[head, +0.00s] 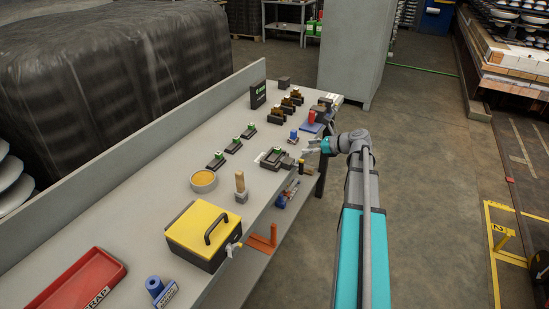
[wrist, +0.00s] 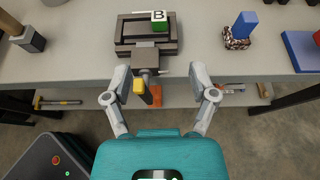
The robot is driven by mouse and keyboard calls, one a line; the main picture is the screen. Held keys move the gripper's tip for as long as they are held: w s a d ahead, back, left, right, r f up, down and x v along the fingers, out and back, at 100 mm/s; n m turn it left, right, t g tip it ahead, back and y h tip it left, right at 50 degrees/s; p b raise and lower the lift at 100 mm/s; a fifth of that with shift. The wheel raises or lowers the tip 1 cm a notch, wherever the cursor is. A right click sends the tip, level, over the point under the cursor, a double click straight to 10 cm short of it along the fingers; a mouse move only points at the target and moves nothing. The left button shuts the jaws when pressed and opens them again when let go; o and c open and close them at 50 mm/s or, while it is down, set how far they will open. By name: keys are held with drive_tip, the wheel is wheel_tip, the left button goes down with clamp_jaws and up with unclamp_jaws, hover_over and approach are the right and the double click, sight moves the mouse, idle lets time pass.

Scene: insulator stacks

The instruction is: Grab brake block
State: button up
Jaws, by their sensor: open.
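In the wrist view a dark frame-like fixture (wrist: 147,38) sits at the table edge, with a green block (wrist: 159,26) and a white "B" tag on top. A lever with a yellow end (wrist: 139,87) sticks out from it over the edge. I cannot tell for sure which part is the brake block. My gripper (wrist: 160,78) is open and empty, its fingers spread either side of the fixture's front; the lever shows between them. In the head view my gripper (head: 308,147) is beside the table's right edge, close to the fixture (head: 272,159).
A blue block on a speckled base (wrist: 239,30) stands right of the fixture, with a blue tray (wrist: 301,50) beyond. Smaller green-topped units (head: 216,161), a tape roll (head: 203,181), a wooden-handled tool (head: 240,187) and a yellow box (head: 203,234) stand on the table. A shelf lies below.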

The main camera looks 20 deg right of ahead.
sight(280, 148)
drive_tip(key=shift+d, duration=0.1)
drive_tip(key=shift+w, duration=0.1)
drive_tip(key=b+x, duration=0.3)
drive_tip(key=x, duration=0.4)
drive_tip(key=shift+w+a+f, duration=0.2)
drive_tip(key=shift+w+a, duration=0.3)
drive_tip(key=shift+w+a, duration=0.1)
drive_tip(key=shift+b+x, duration=1.1)
drive_tip(key=shift+x, duration=1.4)
drive_tip(key=shift+a, duration=0.1)
clamp_jaws()
